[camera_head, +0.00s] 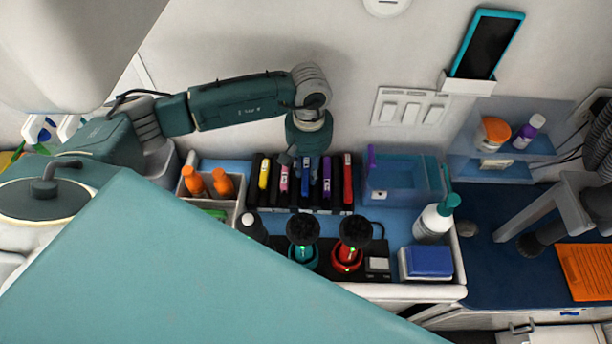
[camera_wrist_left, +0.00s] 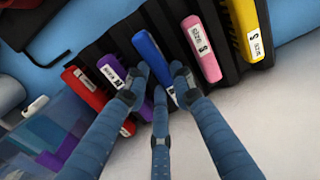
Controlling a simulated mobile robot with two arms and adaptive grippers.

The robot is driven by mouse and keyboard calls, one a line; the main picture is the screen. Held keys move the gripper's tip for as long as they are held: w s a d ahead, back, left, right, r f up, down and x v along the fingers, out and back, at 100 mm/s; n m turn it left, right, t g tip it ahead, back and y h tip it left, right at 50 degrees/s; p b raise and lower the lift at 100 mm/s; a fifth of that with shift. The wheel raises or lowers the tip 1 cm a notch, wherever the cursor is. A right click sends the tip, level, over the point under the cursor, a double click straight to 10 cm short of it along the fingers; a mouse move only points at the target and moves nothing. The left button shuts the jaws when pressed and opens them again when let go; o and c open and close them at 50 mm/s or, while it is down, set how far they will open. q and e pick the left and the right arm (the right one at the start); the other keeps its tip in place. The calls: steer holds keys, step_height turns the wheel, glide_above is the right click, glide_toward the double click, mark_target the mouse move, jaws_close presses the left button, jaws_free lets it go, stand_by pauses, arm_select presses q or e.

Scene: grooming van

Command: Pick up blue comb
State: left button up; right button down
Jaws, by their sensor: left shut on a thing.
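The blue comb (camera_head: 306,185) stands in a black slotted rack (camera_head: 280,206) on the counter, among yellow, pink, purple and red combs. In the left wrist view the blue comb (camera_wrist_left: 147,50) lies between the fingers of my left gripper (camera_wrist_left: 157,92). The gripper is shut on it, with fingertips close to the purple comb (camera_wrist_left: 112,72) and the pink comb (camera_wrist_left: 200,45). In the head view my left gripper (camera_head: 301,158) reaches down over the rack from behind and hides part of the comb's far end. My right gripper is out of view.
Orange bottles (camera_head: 222,182) stand in a bin left of the rack. A blue translucent box (camera_head: 396,182) is close on its right. Two dark round brushes (camera_head: 354,230) stand in front. A white spray bottle (camera_head: 432,222) is at the right. A teal surface covers the lower left.

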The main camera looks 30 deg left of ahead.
arm_select(q)
steer(key=shift+r, duration=0.1)
steer(key=shift+c, duration=0.2)
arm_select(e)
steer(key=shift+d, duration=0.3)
